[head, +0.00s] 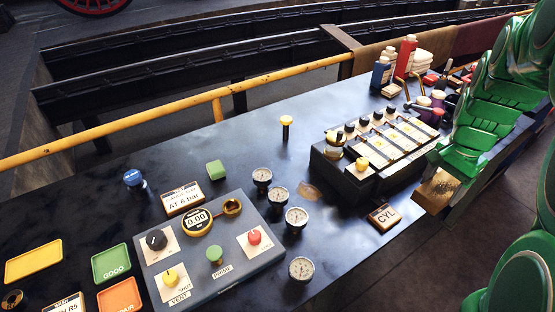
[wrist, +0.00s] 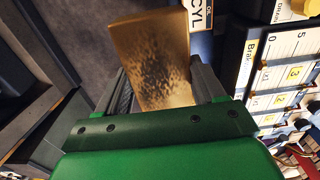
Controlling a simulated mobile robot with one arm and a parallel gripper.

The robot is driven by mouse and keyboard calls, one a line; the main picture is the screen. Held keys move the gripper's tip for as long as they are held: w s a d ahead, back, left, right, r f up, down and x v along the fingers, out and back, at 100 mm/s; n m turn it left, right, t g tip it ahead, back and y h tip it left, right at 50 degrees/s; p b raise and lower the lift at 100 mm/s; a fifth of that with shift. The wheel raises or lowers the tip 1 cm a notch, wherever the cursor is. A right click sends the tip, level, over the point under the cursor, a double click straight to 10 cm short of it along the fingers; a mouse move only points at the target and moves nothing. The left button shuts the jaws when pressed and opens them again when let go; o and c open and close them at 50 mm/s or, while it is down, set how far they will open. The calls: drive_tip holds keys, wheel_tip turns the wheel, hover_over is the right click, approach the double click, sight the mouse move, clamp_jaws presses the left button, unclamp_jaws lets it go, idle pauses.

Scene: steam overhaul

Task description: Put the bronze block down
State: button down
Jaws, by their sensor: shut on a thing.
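The bronze block (wrist: 153,50) is a golden, rough-faced block that fills the upper middle of the wrist view. My gripper (wrist: 160,90) is shut on it, with a grey finger on each side. In the head view the bronze block (head: 437,191) shows under my green arm, at the front right edge of the dark bench. It is to the right of the CYL plate (head: 384,215). I cannot tell whether its underside touches the bench. My gripper's fingers are mostly hidden by the arm in the head view.
A rack with numbered slots (head: 372,150) stands just left of the block. Several round gauges (head: 297,217) and a grey control panel (head: 212,250) are further left. Bottles (head: 381,73) stand at the back. Bare bench top (head: 345,240) lies around the CYL plate.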

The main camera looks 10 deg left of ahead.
sight(442, 186)
wheel_tip(442, 186, up, 7)
drive_tip(key=shift+w+r, duration=0.15)
drive_tip(key=shift+r, duration=0.05)
drive_tip(key=w+a+n, duration=0.2)
drive_tip(key=w+a, duration=0.2)
drive_tip(key=a, duration=0.3)
drive_tip(key=w+a+n, duration=0.1)
drive_tip(key=w+a, duration=0.3)
drive_tip(key=a, duration=0.3)
drive_tip(key=a+n, duration=0.6)
drive_tip(key=a, duration=2.4)
wheel_tip(442, 186, down, 11)
drive_tip(key=shift+w+a+f, duration=1.05)
drive_tip(key=shift+w+f, duration=0.55)
drive_tip(key=shift+w, duration=0.4)
drive_tip(key=shift+w+a+f, duration=1.1)
drive_tip(key=shift+w+f, duration=0.55)
drive_tip(key=shift+w, duration=0.3)
drive_tip(key=shift+w+a+f, duration=1.05)
drive_tip(key=shift+w+f, duration=0.55)
drive_tip(key=shift+w, duration=0.4)
